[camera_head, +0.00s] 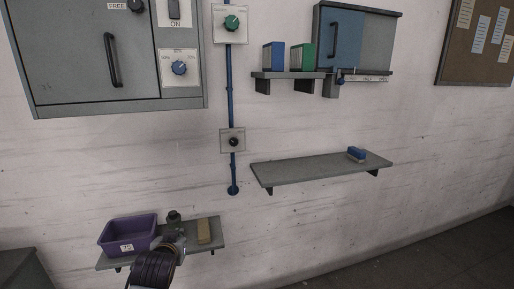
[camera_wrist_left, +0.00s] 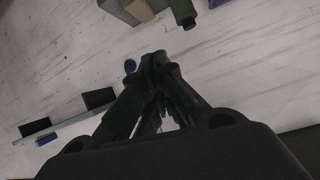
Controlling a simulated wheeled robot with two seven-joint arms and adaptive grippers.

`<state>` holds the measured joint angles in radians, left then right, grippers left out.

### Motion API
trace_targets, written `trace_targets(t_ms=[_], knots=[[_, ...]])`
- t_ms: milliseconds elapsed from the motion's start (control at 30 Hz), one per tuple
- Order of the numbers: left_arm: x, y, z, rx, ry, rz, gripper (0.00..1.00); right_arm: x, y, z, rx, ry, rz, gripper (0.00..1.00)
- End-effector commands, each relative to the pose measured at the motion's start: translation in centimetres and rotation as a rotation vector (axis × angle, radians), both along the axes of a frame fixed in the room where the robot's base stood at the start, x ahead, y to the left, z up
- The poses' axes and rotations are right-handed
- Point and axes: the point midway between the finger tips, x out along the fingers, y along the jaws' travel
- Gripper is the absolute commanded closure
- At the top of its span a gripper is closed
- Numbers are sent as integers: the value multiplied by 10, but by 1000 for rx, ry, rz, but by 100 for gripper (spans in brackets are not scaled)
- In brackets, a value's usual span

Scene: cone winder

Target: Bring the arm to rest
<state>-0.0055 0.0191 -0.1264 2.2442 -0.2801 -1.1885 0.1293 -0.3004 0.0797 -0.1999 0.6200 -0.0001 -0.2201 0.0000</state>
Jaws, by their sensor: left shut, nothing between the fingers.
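My left gripper (camera_head: 179,240) is shut and empty, in front of the low small shelf (camera_head: 208,246) at the lower left of the head view. In the left wrist view its fingers (camera_wrist_left: 157,62) meet at the middle of the picture. A dark bottle-like object (camera_head: 173,216) stands on that shelf, between a purple bin (camera_head: 122,235) and a tan block (camera_head: 204,231). The dark object (camera_wrist_left: 183,12) and the tan block (camera_wrist_left: 137,10) also show at the top of the wrist view, apart from the fingers. My right gripper is not in view.
A long grey shelf (camera_head: 310,170) with a blue block (camera_head: 356,154) is to the right. A blue pipe (camera_head: 230,100) with knob boxes runs down the wall. A grey cabinet (camera_head: 75,60) hangs at upper left. The wall between the two lower shelves is clear.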

Motion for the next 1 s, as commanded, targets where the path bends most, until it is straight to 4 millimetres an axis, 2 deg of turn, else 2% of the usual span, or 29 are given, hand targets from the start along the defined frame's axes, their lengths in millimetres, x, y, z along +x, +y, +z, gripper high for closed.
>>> trace_targets(t_ms=[33, 200, 533, 800, 1000], knots=[[-11, 0, -15, -2, 39, -7, 100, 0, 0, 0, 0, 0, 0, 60], [-46, -3, -56, -10, 162, -31, 100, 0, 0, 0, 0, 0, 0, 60], [-125, -10, -125, -28, 401, -88, 100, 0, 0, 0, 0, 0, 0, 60], [-193, -17, -164, -45, 584, -141, 100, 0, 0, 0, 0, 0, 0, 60], [-225, -20, -178, -53, 665, -168, 100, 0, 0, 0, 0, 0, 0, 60]])
